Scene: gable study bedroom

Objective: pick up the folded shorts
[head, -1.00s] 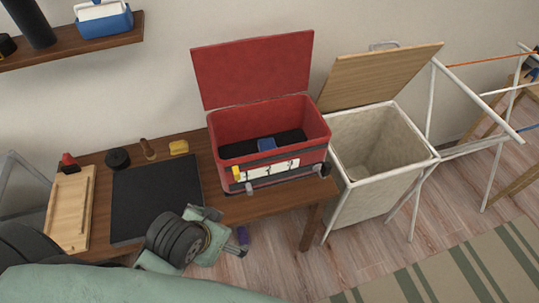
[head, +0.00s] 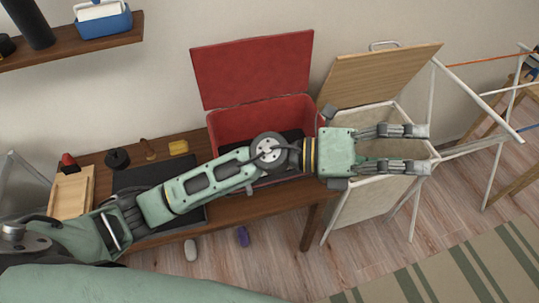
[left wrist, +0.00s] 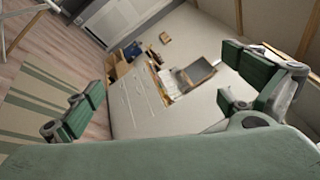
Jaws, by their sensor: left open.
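I cannot make out folded shorts in either view. My left gripper (head: 423,149) reaches right across the head view, over the red box, and its fingers lie in front of the pale hamper (head: 368,203). The fingers are spread apart with nothing visible between them. The arm and fingers hide much of the hamper's opening and inside. In the left wrist view the same open gripper (left wrist: 155,112) shows a finger on each side, with only the distant room between them. My right gripper is not in view.
The red box (head: 252,75) stands open on the wooden table (head: 255,208), beside the hamper with its raised wooden lid (head: 378,76). A white drying rack (head: 470,92) is close at right. The striped rug (head: 460,275) looks clear.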

